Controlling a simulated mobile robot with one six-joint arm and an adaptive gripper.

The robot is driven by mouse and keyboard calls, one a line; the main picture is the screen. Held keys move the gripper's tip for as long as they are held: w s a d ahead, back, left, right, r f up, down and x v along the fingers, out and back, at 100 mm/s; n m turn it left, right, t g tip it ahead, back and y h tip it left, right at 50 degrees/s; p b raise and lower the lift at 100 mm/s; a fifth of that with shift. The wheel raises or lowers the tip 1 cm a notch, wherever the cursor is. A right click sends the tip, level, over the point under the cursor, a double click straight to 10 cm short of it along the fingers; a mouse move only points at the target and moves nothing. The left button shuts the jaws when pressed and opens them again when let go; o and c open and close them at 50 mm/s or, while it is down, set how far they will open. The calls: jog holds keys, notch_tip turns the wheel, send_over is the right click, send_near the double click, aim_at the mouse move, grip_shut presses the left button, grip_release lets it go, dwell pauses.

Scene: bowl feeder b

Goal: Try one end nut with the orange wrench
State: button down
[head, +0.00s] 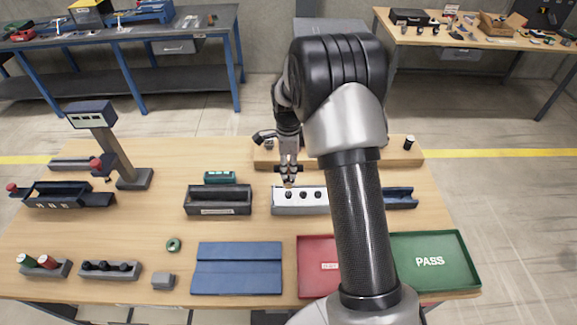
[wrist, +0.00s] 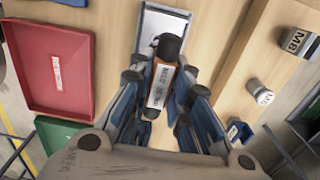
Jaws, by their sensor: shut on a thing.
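My gripper (head: 288,176) is shut on the orange wrench. In the wrist view the wrench (wrist: 160,88) shows as an orange body with a white label and a dark round end, between the fingers (wrist: 162,82). In the head view the gripper hangs at the back left part of a white-topped block (head: 316,204) with several dark round spots, which I take for the nuts. The block also shows in the wrist view (wrist: 160,22), partly behind the wrench. I cannot tell whether the wrench touches a nut.
A dark grey bin (head: 217,203) stands left of the block, with a small teal box (head: 219,177) behind it. A blue mat (head: 237,268), a red tray (head: 311,288) and a green PASS tray (head: 459,277) lie in front. A wooden rack (head: 268,153) is behind. My arm hides part of the table.

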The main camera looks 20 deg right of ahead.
aim_at(288, 179)
jog(key=shift+f+b, duration=1.35)
jog(key=shift+f, duration=0.9)
jog(key=shift+f+b, duration=0.6)
jog(key=shift+f, duration=0.35)
jog(key=shift+m, duration=1.1)
jog(key=shift+m, duration=1.2)
jog(key=shift+m, duration=1.1)
